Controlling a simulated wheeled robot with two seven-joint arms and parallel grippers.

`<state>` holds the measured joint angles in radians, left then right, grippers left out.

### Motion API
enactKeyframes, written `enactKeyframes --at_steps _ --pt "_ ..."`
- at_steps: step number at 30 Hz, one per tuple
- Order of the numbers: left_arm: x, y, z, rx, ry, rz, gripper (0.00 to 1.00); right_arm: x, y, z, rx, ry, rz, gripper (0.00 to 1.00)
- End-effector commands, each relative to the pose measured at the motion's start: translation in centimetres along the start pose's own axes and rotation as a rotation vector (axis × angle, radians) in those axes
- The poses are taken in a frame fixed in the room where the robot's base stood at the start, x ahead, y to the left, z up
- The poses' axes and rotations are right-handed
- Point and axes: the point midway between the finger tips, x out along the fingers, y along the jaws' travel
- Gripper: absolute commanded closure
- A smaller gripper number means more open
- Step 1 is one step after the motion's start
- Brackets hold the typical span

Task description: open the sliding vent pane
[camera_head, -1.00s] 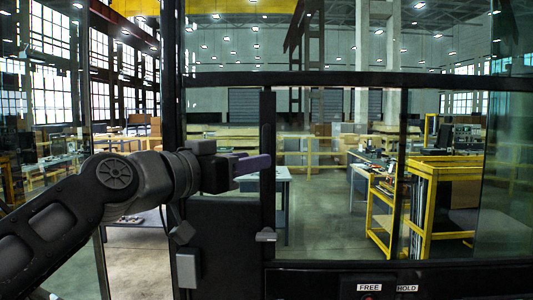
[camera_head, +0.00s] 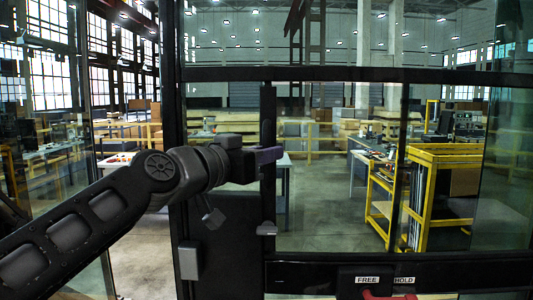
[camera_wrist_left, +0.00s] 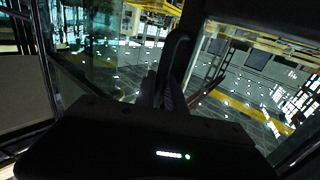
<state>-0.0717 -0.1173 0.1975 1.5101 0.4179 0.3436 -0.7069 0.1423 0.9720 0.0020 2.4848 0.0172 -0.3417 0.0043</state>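The vent pane (camera_head: 335,215) is clear glass in a dark frame, right of the thick door post. A dark upright bar handle (camera_head: 268,115) stands at its left edge. A small grey catch (camera_head: 266,229) sits lower on the same edge. My left gripper (camera_head: 268,155) is at the bar, its purplish fingertips overlapping the bar's middle. In the left wrist view the bar (camera_wrist_left: 179,55) rises just beyond the dark fingers (camera_wrist_left: 162,92). It is too dark to tell whether they are closed on it. My right gripper is not in view.
Below the pane a dark panel carries FREE (camera_head: 367,280) and HOLD (camera_head: 404,280) labels, with a red part (camera_head: 388,295) under them. A grey box (camera_head: 189,260) is on the post at lower left. Yellow-railed tables (camera_head: 445,160) stand beyond the glass.

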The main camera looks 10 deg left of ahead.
Motion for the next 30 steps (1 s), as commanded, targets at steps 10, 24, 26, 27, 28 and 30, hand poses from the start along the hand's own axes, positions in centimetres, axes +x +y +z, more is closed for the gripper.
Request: enactKeyframes --at_steps 10,24,26,27,28,30 --pt "-0.01 -0.01 -0.01 0.0 0.0 0.0 1.0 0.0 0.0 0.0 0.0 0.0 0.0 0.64" --pt "-0.01 -0.01 -0.01 0.0 0.0 0.0 1.0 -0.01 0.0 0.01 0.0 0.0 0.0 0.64" --pt "-0.01 -0.01 -0.01 0.0 0.0 0.0 1.0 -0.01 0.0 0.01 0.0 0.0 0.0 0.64" --pt "-0.01 -0.01 -0.01 0.0 0.0 0.0 1.0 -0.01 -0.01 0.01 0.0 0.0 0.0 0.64" --pt "-0.01 -0.01 -0.01 0.0 0.0 0.0 1.0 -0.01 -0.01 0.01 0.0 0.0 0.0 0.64" --pt "-0.01 -0.01 -0.01 0.0 0.0 0.0 1.0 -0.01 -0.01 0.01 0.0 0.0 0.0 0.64"
